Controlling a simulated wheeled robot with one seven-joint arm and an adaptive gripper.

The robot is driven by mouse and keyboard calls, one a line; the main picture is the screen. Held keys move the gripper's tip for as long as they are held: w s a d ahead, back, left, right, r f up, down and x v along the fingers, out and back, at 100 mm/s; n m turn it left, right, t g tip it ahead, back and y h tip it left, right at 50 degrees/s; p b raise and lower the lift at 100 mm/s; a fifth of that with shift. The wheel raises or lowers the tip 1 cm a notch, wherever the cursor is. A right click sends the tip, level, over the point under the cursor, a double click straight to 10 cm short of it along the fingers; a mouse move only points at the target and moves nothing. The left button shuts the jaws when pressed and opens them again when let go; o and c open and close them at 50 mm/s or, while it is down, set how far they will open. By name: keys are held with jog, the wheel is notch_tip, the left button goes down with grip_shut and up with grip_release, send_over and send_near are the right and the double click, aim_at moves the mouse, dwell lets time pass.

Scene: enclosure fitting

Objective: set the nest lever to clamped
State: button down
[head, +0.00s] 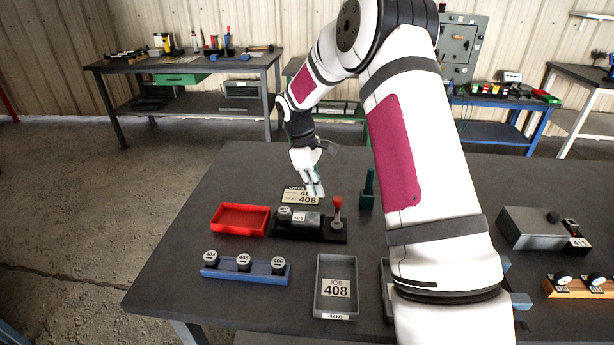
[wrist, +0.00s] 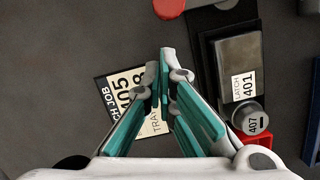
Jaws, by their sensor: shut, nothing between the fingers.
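The nest (head: 283,233) is a black base on the table, holding a grey block labelled LATCH 401 (head: 305,220). The block also shows in the wrist view (wrist: 236,68), with a round knob marked 407 (wrist: 250,118) at its end. The nest lever (head: 337,204) stands roughly upright at the right end of the nest, with a red knob. Its red knob (wrist: 168,8) is cut by the top edge in the wrist view. My gripper (head: 318,192) is shut and empty, above the table behind the nest, to the left of the lever and apart from it.
A printed job card (head: 293,196) lies behind the nest, partly hidden by my fingers. A red tray (head: 240,219), a blue rack of knobs (head: 245,274), a grey 408 tray (head: 336,286) and a green upright holder (head: 367,195) stand around. My arm hides the table's middle.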

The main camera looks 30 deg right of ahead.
jog(key=shift+s+d, duration=0.55)
jog(key=shift+s, duration=0.15)
jog(key=shift+s+d+m, duration=0.1)
jog(key=shift+d+m, duration=0.5)
jog(key=shift+m, duration=0.2)
jog(key=shift+s+d+m+y+b, duration=0.25)
jog(key=shift+d+m+b, duration=0.3)
jog(key=shift+d+m, duration=0.35)
jog(key=d+m, duration=0.1)
jog(key=s+m+y, duration=0.1)
jog(key=shift+d+m+g+b, duration=0.3)
jog(key=shift+d+m, duration=0.05)
jog(key=shift+m, duration=0.05)
jog(key=s+m, duration=0.1)
jog(key=d+m, duration=0.1)
jog(key=m, duration=0.1)
jog(key=s+d+m+y, duration=0.1)
jog(key=shift+s+d, duration=0.15)
jog(key=shift+s, duration=0.2)
jog(key=shift+s+d, duration=0.2)
jog(key=shift+s, duration=0.2)
